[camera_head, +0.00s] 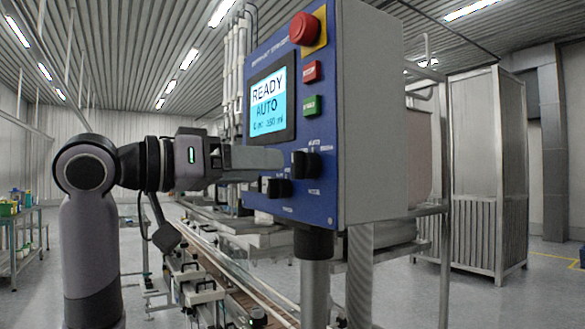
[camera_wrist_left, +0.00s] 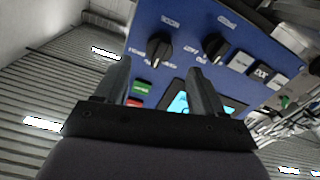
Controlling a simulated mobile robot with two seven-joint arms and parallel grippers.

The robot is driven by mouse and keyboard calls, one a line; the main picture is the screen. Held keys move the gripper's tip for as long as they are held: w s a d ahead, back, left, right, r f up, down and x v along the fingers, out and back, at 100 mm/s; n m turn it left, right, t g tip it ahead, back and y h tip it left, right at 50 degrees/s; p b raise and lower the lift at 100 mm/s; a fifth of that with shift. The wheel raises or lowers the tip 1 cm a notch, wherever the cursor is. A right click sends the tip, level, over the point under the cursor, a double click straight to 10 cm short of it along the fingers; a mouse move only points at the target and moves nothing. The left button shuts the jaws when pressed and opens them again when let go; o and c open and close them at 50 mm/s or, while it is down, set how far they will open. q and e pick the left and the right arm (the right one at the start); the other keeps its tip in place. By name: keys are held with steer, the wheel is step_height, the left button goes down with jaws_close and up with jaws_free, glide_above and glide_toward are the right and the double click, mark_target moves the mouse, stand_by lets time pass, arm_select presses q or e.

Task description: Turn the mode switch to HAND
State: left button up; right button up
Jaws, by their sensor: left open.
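The blue control panel (camera_head: 262,62) carries two black rotary knobs. The upper-right knob (camera_head: 305,164) and the lower-left knob (camera_head: 275,187) sit below the screen. The small labels are too blurred to tell which knob is the mode switch. The screen (camera_head: 268,105) reads READY and AUTO. My left gripper (camera_head: 283,158) reaches in from the left, its fingers pointing at the upper-right knob. In the left wrist view my open fingers (camera_wrist_left: 160,66) are spread, with that knob (camera_wrist_left: 159,47) between and beyond their tips; contact is not visible. The other knob (camera_wrist_left: 215,46) is to the right.
A red emergency stop (camera_head: 305,28), a red button (camera_head: 312,72) and a green button (camera_head: 312,105) line the panel's right side. A pole (camera_head: 314,275) supports the panel. A conveyor (camera_head: 225,295) runs below, behind my arm. A metal cabinet (camera_head: 472,170) stands right.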

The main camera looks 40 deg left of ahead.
mark_target(293, 167)
arm_select(q)
steer(key=p+x, duration=0.1)
steer(key=x, duration=0.6)
steer(key=shift+c, duration=0.3)
steer(key=c, duration=1)
